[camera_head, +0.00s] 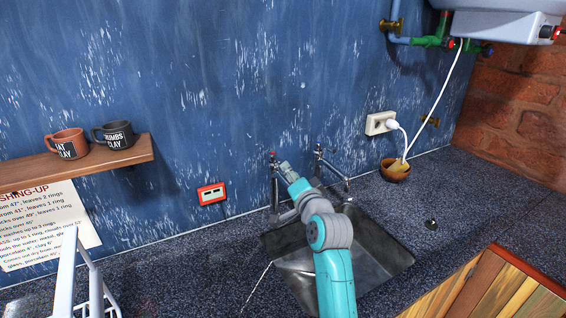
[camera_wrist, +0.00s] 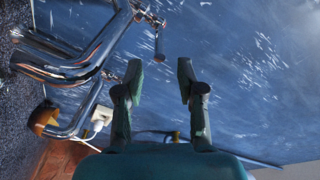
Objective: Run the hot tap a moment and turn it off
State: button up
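Two chrome taps stand at the wall behind the sink (camera_head: 377,255). My gripper (camera_head: 286,168) is close to the left tap, between the two, and partly covers the view there. In the wrist view my gripper (camera_wrist: 162,72) is open, with only blue wall between its fingers. A tap lever (camera_wrist: 158,45) shows just above the fingertips, apart from them, and chrome spouts (camera_wrist: 62,68) lie to the left. I cannot tell whether water is running.
A wooden bowl (camera_head: 395,172) and a white socket with plug and cord (camera_head: 381,123) are right of the taps. A red socket (camera_head: 211,194) is on the wall at left. A shelf (camera_head: 110,161) holds two mugs. A white rack (camera_head: 82,280) stands front left.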

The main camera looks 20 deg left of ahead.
jog(key=x, duration=0.6)
jog(key=shift+w+a, duration=0.2)
jog(key=shift+w, duration=0.1)
grip_shut()
